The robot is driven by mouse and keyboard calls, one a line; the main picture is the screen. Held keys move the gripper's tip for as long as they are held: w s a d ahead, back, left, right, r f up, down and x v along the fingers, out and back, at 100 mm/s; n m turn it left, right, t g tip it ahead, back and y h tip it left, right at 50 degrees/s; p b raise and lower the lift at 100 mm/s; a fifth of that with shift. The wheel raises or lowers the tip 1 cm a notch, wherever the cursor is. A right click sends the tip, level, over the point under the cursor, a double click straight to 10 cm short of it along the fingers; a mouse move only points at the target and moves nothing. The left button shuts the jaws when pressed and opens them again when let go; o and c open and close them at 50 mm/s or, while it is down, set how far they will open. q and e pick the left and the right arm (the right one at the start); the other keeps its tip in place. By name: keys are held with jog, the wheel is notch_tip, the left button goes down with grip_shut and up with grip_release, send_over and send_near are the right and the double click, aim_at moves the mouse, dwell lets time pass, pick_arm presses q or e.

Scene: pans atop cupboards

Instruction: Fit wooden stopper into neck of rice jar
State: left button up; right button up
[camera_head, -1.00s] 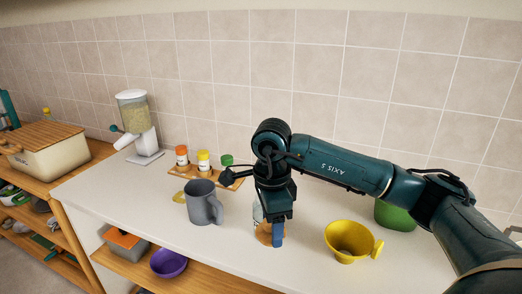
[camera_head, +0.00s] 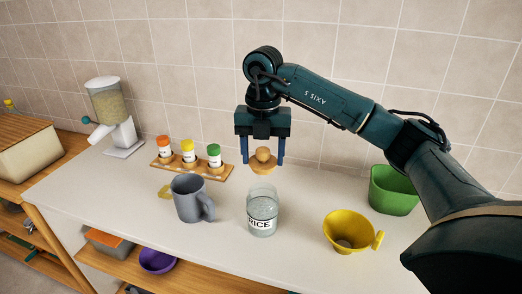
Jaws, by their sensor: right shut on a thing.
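The rice jar (camera_head: 262,212) is clear glass with a RICE label and stands upright on the white counter. Its mouth is open at the top. The wooden stopper (camera_head: 263,161), a round disc with a knob, is between the fingers of my right gripper (camera_head: 263,158), which is shut on it. The gripper points down, and the stopper appears above the jar's mouth, apart from the rim. Its exact height and depth offset are hard to tell. My left gripper is not in view.
A grey mug (camera_head: 188,198) stands left of the jar, a yellow funnel-like cup (camera_head: 348,231) right. A green container (camera_head: 394,190) is at the back right. A spice rack (camera_head: 222,174) and a dispenser (camera_head: 107,104) stand behind left. Counter (camera_head: 220,245) in front is bare.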

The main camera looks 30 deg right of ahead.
aim_at(263, 164)
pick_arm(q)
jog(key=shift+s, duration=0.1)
pick_arm(e)
jog(key=shift+f+b, duration=0.35)
jog(key=shift+f, duration=0.3)
jog(key=shift+f+b, duration=0.5)
jog(key=shift+f, duration=0.25)
jog(key=shift+f+b, duration=0.55)
jog(key=shift+f, duration=0.3)
jog(key=shift+f+b, duration=0.4)
jog(key=shift+f, duration=0.3)
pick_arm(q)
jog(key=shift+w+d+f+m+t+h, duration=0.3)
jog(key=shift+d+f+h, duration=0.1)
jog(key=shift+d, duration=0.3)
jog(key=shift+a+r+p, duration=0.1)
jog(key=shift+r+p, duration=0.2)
